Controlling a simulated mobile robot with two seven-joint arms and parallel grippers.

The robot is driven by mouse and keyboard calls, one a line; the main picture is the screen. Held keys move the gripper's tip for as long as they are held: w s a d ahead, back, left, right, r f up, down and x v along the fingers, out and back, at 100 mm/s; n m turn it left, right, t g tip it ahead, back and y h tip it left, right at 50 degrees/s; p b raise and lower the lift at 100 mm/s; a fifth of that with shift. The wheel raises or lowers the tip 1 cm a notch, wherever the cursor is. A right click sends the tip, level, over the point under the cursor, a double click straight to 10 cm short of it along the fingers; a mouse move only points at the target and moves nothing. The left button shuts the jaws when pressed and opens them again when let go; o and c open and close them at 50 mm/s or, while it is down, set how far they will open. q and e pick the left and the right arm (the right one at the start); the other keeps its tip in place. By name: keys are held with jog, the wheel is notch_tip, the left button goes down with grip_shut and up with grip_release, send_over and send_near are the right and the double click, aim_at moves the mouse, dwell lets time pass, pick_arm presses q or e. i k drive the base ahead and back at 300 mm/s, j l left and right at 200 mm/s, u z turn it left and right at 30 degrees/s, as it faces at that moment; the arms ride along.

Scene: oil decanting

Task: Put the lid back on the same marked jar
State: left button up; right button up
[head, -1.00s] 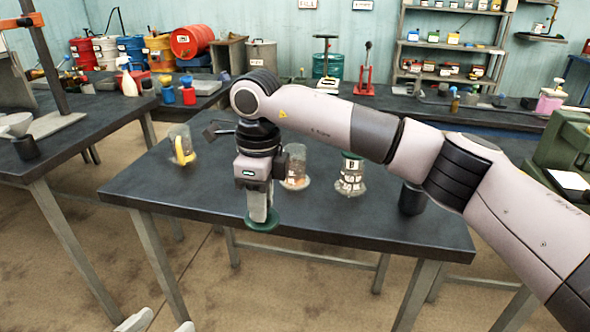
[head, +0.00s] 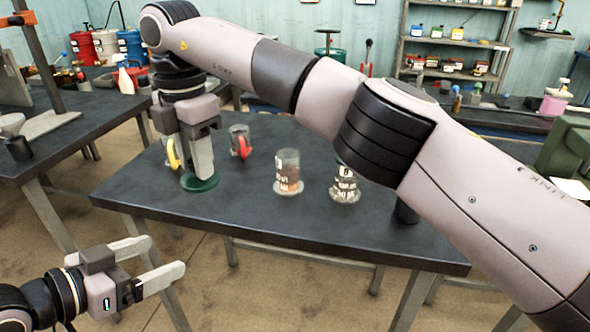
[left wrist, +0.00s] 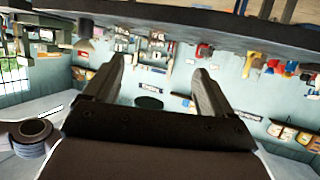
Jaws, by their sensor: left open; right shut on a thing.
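My right gripper (head: 199,170) points down over the left part of the dark table, shut on a green lid (head: 203,184). The lid looks level, close to the tabletop; I cannot tell whether it touches. A glass jar with a yellow part (head: 173,153) stands behind that gripper, partly hidden. A glass jar with a red part (head: 239,141) is right of it. A labelled jar with brown contents (head: 288,172) and another labelled jar (head: 345,184), its top hidden by my arm, stand further right. My left gripper (head: 166,255) is open and empty before the table; its fingers show in the left wrist view (left wrist: 160,66).
The dark table (head: 270,225) is clear along its front. A dark cup (head: 404,212) stands at its right, partly behind my right arm. Another table (head: 60,150) is at left. Shelves (head: 455,50) stand at the back wall.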

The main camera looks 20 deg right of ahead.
aim_at(288, 182)
jog(key=i+l, duration=0.15)
jog(key=l, duration=0.2)
jog(key=i+l, duration=0.15)
jog(key=l, duration=0.2)
jog(key=i+l, duration=0.2)
jog(key=l, duration=0.2)
